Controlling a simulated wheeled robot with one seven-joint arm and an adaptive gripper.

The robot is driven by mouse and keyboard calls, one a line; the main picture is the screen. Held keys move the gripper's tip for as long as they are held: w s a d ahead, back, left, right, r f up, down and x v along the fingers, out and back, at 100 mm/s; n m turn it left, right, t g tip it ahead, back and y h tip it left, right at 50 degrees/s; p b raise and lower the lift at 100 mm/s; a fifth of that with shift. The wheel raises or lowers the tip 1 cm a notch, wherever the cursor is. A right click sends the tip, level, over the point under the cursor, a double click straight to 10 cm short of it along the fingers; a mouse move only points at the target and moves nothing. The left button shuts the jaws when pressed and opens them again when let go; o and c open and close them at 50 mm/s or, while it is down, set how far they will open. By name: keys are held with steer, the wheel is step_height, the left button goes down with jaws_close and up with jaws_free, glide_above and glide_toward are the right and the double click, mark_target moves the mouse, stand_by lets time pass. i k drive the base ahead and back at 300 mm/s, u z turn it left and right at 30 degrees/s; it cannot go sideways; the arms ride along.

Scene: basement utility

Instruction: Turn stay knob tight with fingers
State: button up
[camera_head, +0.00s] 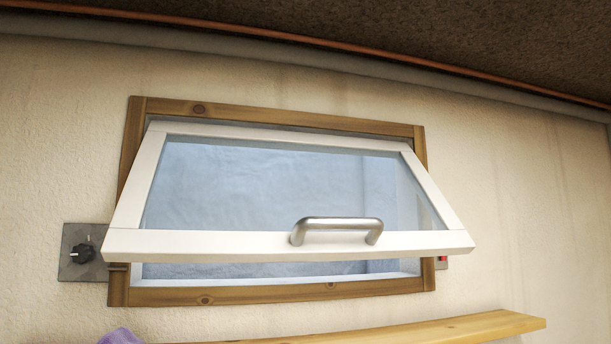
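A black knob (82,252) sits on a grey metal plate (68,268) on the wall, left of the window. The window sash (280,243) is white, hinged at the top and tilted out at the bottom, with a gap above the lower frame. A metal handle (337,225) is fixed to its lower rail. A short dark piece shows between the plate and the wooden frame, partly hidden by the sash corner. My gripper is not in view.
A wooden frame (270,293) surrounds the window. A wooden shelf (450,331) is below right. A purple object (120,337) shows at the bottom edge, mostly cut off. A small red item (442,258) is right of the frame. A copper-coloured pipe (300,34) runs above.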

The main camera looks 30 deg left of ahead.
mark_target(82, 253)
steer(key=u, duration=1.9)
